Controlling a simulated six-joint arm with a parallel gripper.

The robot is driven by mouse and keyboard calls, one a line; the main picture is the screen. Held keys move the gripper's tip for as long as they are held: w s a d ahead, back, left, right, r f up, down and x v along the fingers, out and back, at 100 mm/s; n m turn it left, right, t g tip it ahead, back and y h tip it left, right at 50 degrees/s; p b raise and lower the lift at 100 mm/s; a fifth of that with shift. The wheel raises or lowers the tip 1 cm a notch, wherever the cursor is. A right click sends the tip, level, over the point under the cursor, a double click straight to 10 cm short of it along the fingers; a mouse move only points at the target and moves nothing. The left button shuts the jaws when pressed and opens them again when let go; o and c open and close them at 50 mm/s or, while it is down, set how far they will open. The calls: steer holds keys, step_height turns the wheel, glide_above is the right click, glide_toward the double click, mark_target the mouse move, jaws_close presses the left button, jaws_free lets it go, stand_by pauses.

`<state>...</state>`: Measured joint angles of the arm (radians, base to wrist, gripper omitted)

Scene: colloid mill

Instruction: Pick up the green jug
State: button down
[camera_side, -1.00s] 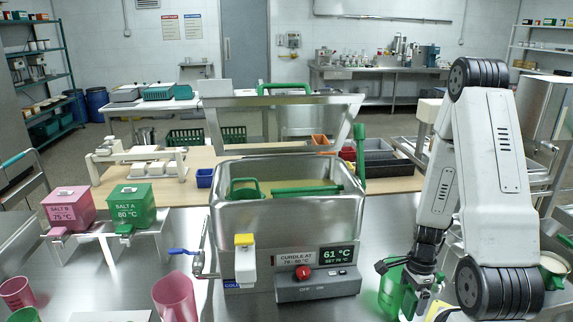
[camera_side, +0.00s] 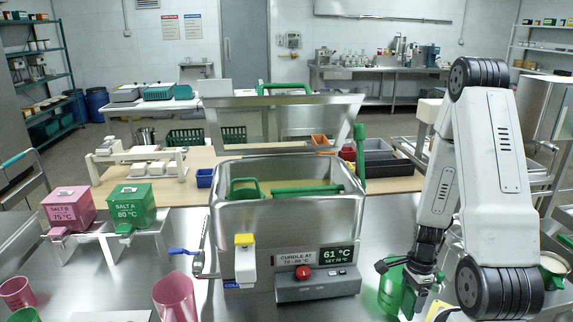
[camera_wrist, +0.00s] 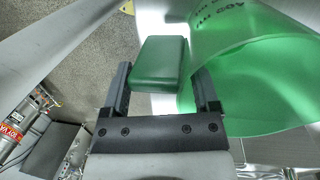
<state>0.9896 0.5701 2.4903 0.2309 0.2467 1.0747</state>
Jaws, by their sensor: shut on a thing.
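The green jug (camera_side: 391,290) is translucent and stands at the lower right of the side view, just right of the vat's control box. In the wrist view the jug's body (camera_wrist: 255,75) fills the right side, with faint dark print near its top. Its solid green handle (camera_wrist: 158,62) lies between the two dark fingers. My gripper (camera_wrist: 162,85) is shut on the handle. In the side view my gripper (camera_side: 412,285) is at the jug's right side, and its fingertips are partly hidden. I cannot tell whether the jug's base touches the table.
The steel vat (camera_side: 285,225) with its control box (camera_side: 318,282) stands left of the jug. A pink jug (camera_side: 174,298) and another pink vessel (camera_side: 17,293) are at the front left. A yellow item (camera_side: 437,308) lies close to my gripper.

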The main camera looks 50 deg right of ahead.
steer(key=shift+r, duration=0.2)
steer(key=shift+r, duration=4.75)
steer(key=shift+r, duration=0.2)
